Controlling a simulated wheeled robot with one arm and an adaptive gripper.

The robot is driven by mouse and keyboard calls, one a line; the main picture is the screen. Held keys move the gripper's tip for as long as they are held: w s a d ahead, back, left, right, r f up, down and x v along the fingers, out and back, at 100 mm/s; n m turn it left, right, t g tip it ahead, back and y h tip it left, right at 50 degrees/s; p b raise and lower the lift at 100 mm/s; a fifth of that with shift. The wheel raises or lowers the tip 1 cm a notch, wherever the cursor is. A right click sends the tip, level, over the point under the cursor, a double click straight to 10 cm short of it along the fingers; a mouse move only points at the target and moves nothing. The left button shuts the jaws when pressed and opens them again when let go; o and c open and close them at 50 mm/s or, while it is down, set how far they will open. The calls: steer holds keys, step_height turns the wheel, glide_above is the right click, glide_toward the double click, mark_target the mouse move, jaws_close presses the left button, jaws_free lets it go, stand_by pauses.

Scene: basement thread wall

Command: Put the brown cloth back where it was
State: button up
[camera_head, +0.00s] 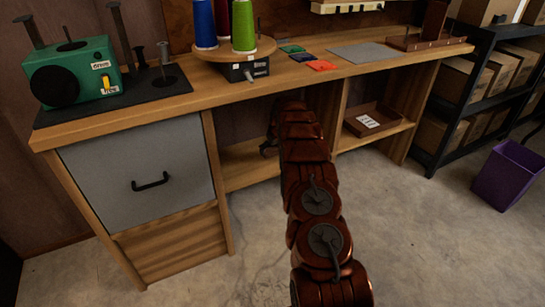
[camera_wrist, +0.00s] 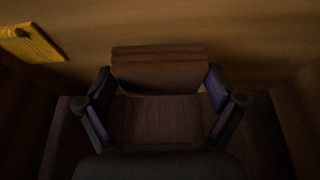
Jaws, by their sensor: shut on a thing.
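The brown cloth (camera_wrist: 160,72) is a folded, layered stack in the middle of the wrist view. My gripper (camera_wrist: 160,88) has one finger on each side of it and is shut on it. A dim shelf surface lies beyond the cloth; I cannot tell whether the cloth touches it. In the head view my gripper (camera_head: 268,146) is inside the open bay under the workbench, mostly behind my arm, and the cloth is hidden there. A yellow folded cloth (camera_wrist: 30,43) lies at the upper left of the wrist view.
The workbench top (camera_head: 305,75) is above my gripper. A grey drawer (camera_head: 140,165) is left of the bay, and an upright divider (camera_head: 341,112) and brown tray (camera_head: 377,119) are to the right. A purple bin (camera_head: 508,175) stands on the floor. The floor in front is clear.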

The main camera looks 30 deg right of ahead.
mark_target(272, 155)
steer(key=shift+w+f+b, duration=0.1)
steer(key=shift+f+b, duration=0.7)
steer(key=shift+f, duration=1)
steer(key=shift+f, duration=0.1)
steer(key=o, duration=0.8)
steer(key=shift+c, duration=0.2)
steer(key=p+v, duration=0.1)
steer(key=v, duration=0.4)
steer(key=shift+r+p, duration=0.3)
steer(key=shift+p, duration=0.1)
steer(key=shift+s+f, duration=0.15)
steer(key=shift+s, duration=0.75)
steer(key=s+a+p, duration=0.1)
steer(key=s+p, duration=0.1)
steer(key=s, duration=0.8)
